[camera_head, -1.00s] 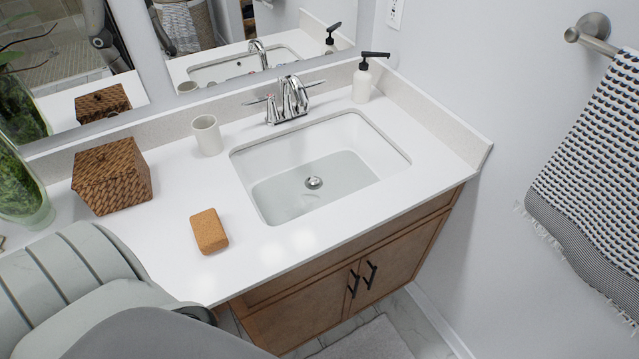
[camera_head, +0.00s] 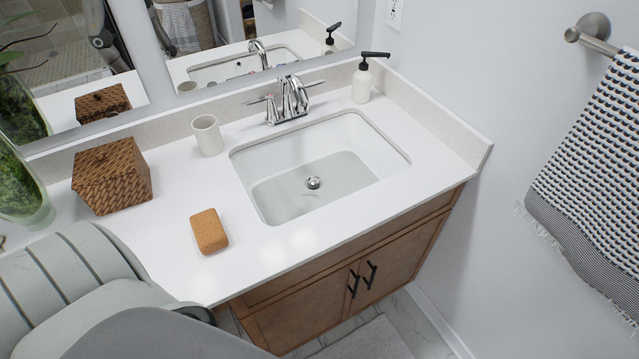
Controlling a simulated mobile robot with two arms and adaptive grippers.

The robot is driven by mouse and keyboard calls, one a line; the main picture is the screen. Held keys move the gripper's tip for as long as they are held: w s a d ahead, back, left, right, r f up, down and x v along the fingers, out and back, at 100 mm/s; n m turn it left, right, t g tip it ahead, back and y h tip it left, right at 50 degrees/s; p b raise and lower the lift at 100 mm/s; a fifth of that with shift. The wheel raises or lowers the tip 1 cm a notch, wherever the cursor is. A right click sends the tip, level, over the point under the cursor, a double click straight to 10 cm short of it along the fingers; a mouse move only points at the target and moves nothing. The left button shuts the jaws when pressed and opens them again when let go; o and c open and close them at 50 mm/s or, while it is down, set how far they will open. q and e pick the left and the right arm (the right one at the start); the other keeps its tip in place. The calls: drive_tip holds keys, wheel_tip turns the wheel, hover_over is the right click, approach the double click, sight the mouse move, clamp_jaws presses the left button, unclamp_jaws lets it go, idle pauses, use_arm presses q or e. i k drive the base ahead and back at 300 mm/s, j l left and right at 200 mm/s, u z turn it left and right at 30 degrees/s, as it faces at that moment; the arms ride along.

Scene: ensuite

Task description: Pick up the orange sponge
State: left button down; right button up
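The orange sponge (camera_head: 209,231) lies flat on the white countertop (camera_head: 300,243), left of the sink and near the counter's front edge. It is a small rounded block and nothing covers it. Neither of my grippers shows in the head view. Grey parts of my own body fill the lower left corner, in front of the counter and close to the sponge's lower left.
A woven brown box (camera_head: 112,176) and a white cup (camera_head: 207,135) stand behind the sponge. The sink (camera_head: 313,183), chrome faucet (camera_head: 289,100) and soap dispenser (camera_head: 362,80) are to the right. A glass vase (camera_head: 22,185) stands far left. Counter around the sponge is clear.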

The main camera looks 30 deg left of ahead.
sight(210, 237)
drive_tip(key=u, duration=1.9)
drive_tip(key=k+z, duration=0.25)
drive_tip(key=i, duration=0.05)
